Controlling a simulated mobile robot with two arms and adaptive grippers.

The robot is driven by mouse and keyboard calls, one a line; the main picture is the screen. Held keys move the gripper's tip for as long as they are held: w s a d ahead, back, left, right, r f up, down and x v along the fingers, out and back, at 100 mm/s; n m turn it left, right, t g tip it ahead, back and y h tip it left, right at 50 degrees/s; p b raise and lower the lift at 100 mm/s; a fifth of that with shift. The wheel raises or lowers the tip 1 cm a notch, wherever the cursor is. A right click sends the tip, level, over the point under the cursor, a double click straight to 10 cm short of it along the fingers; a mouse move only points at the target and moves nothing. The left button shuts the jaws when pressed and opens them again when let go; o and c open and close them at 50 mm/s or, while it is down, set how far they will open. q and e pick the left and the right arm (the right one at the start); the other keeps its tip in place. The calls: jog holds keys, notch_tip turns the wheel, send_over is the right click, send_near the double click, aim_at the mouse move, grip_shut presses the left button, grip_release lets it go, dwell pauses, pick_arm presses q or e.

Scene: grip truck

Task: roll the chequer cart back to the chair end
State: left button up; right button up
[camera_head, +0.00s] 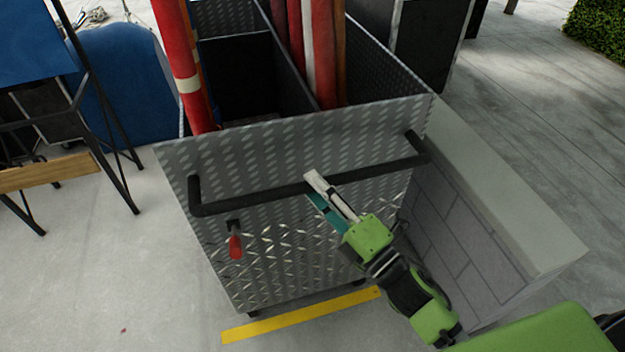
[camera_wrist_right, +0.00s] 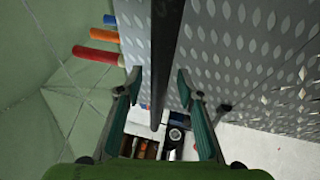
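The chequer cart (camera_head: 290,235) is a grey chequer-plate metal box with a black bar handle (camera_head: 255,198) across its near side. Red and orange tubes (camera_head: 320,50) stand upright inside it. My right gripper (camera_head: 316,190) is at the handle, right of its middle. In the right wrist view, the handle bar (camera_wrist_right: 166,60) runs between the two open fingers (camera_wrist_right: 158,85), with a gap on each side. A blue chair (camera_head: 35,45) with a black frame stands at the left. My left gripper is not in view.
A low block wall (camera_head: 460,230) with a pale top runs close along the cart's right side. A yellow strip (camera_head: 300,315) lies on the floor at the cart's near edge. A red tag (camera_head: 235,246) hangs below the handle. Floor at the lower left is clear.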

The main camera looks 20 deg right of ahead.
jog(key=shift+w+a+r, duration=0.1)
jog(key=shift+w+a, duration=0.2)
jog(key=shift+w, duration=0.35)
grip_shut()
jog(key=shift+w+d, duration=0.1)
jog(key=shift+d, duration=0.05)
